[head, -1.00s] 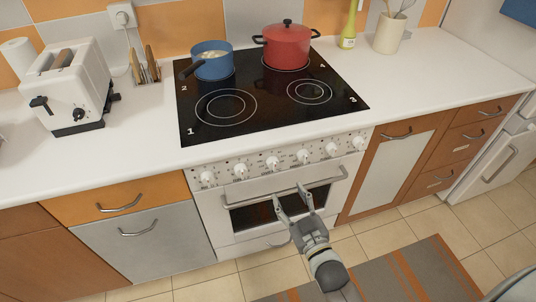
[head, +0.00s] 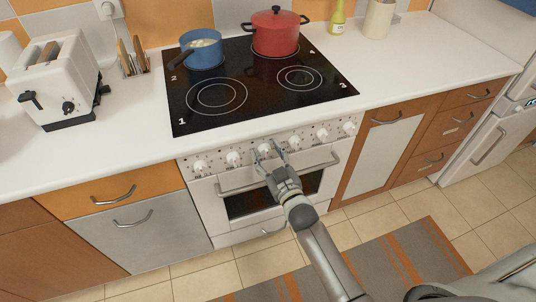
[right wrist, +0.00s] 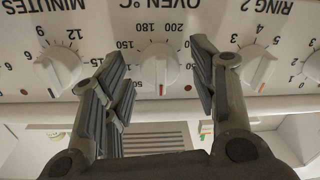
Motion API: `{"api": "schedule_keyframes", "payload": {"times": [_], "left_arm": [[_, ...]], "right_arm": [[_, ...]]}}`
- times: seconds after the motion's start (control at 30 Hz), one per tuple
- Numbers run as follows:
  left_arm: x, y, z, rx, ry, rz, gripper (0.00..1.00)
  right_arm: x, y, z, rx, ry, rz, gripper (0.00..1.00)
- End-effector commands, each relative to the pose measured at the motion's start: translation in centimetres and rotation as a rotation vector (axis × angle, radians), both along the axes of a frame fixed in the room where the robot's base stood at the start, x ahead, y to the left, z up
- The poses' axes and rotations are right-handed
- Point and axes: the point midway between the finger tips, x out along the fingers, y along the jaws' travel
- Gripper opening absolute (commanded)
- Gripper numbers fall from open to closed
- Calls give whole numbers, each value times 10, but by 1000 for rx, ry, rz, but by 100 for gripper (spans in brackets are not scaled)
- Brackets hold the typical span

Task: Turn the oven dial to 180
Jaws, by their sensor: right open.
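The oven dial (head: 264,149) is a white knob on the stove's front panel; the right wrist view shows the same oven dial (right wrist: 158,66) under upside-down "OVEN °C" lettering. Its red mark is at the lower edge in that picture, while the printed 180 is above the knob. My right gripper (head: 271,152) is open in front of the panel. In the wrist view its fingers (right wrist: 161,60) stand on either side of the oven dial, with gaps to it. My left gripper is not in view.
The minutes dial (right wrist: 60,67) and ring 2 dial (right wrist: 257,66) flank the oven dial closely. The oven handle (head: 235,188) runs below the panel. A blue pot (head: 203,52) and red pot (head: 275,35) stand on the black hob (head: 250,105).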

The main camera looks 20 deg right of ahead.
Motion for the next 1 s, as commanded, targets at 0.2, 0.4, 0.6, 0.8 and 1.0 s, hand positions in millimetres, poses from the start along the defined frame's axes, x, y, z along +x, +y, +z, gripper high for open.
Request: {"api": "schedule_keyframes", "payload": {"times": [0.2,0.4,0.6,0.8,1.0], "left_arm": [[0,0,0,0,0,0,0],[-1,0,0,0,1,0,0],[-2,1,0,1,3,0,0],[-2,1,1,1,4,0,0],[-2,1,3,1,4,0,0]], "right_arm": [[0,0,0,0,0,0,52],[0,0,0,0,0,0,27],[0,0,0,0,0,0,8],[0,0,0,23,0,0,8],[0,0,1,112,4,0,8]]}}
